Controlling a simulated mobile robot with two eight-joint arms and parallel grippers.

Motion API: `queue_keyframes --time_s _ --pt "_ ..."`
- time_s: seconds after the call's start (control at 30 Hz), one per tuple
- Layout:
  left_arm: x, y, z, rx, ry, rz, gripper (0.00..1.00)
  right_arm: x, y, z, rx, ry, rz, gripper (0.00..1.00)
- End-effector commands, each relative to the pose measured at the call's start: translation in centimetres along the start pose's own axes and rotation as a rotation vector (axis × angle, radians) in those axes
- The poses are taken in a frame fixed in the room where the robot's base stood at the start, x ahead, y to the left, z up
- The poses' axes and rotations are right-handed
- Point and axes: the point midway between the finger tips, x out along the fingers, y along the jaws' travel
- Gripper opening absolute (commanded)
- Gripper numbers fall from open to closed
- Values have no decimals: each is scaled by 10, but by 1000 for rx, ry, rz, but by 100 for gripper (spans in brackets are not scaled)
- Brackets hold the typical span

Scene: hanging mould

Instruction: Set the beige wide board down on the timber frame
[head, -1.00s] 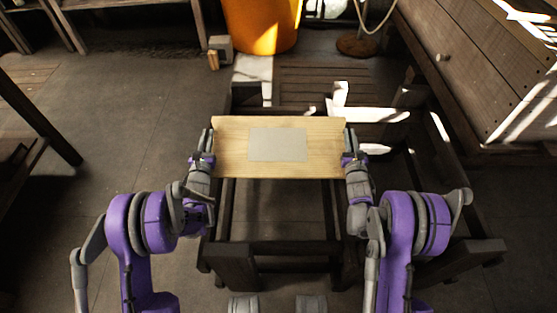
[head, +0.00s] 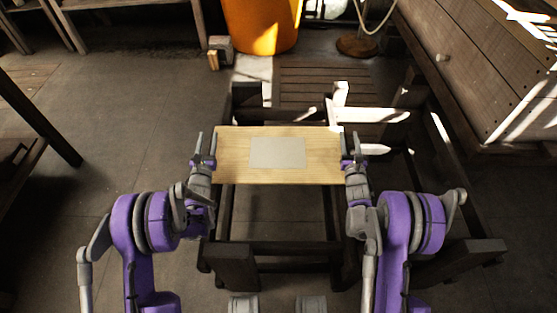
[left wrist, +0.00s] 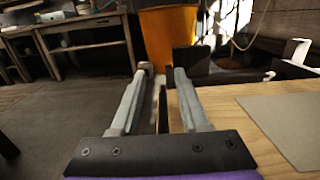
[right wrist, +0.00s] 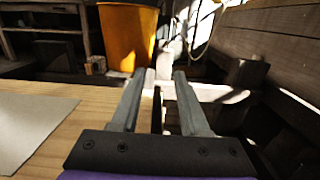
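The beige wide board (head: 235,160), with a pale grey rectangle on its top, lies flat across the dark timber frame (head: 280,247). It looks seated on the frame, but its underside is hidden. The board also shows at the right of the left wrist view (left wrist: 245,115) and at the left of the right wrist view (right wrist: 80,105). My left gripper (head: 205,138) is at the board's left edge with its fingers apart. My right gripper (head: 350,138) is at the right edge, also with fingers apart. Neither visibly pinches the board.
An orange bin (head: 262,25) stands behind, and a wooden chest (head: 485,70) stands at the right. The floor on the left is clear.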

Motion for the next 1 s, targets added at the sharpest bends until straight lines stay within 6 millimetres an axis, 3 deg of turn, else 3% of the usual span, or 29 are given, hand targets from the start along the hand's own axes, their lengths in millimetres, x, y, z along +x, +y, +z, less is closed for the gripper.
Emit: queue_keyframes --time_s 0.47,1.0 --pt "0 -1 5 0 0 -1 45 0 1 0 0 0 1 45" --pt "6 0 92 1 0 -1 45 0 1 0 0 0 1 45"
